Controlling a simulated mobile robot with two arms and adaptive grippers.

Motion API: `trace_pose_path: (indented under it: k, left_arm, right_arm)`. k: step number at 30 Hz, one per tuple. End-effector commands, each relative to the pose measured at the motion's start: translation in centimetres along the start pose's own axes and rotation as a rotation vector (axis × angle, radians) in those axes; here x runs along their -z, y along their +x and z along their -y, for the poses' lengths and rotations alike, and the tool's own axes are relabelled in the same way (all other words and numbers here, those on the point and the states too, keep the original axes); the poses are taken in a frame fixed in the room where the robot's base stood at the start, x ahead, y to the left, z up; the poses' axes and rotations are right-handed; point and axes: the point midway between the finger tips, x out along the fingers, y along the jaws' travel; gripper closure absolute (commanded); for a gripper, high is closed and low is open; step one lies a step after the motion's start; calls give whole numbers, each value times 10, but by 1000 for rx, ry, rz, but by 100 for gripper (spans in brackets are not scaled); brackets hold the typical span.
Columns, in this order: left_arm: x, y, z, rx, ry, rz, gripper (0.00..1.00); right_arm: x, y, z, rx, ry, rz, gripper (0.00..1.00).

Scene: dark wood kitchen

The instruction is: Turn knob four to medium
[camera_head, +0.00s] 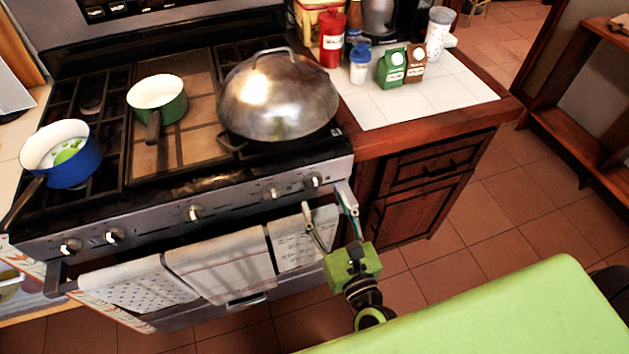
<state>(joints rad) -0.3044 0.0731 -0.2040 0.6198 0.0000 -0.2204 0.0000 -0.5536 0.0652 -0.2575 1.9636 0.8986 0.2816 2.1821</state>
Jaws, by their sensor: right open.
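The stove's front panel (150,222) carries several knobs in a row. Two sit at the left end, one (194,212) is near the middle, and two (271,192) (312,180) are at the right. No numbers can be read on them, so which is knob four is not marked; the second from the right is fourth counting from the left. My right gripper (328,200) is open and empty, its fingers spread in front of the panel's right end, just below the rightmost knob. Whether it touches anything cannot be told. My left gripper is not in view.
Towels (220,265) hang on the oven handle close to my right gripper. A large domed lid (279,97), a green pot (158,100) and a blue pot (72,172) stand on the stove. Open floor lies right.

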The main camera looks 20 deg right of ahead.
Motion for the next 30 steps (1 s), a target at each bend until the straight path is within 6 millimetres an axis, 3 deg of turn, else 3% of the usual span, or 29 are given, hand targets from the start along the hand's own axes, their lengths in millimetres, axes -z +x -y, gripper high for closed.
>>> trace_pose_path:
  k: [3,9,22,23,27,30]
  left_arm:
    - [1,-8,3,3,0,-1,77]
    - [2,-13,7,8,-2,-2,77]
    - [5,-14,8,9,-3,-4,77]
    - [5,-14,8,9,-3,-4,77]
    - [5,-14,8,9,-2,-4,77]
    - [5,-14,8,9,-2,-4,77]
  right_arm:
    - [-3,26,0,1,-1,2,51]
    - [-1,54,0,-1,-1,1,51]
    - [1,65,0,-1,-3,-1,51]
    - [1,65,0,-1,-3,-1,53]
    - [1,65,0,-1,-2,-1,89]
    - [1,65,0,-1,-3,-1,89]
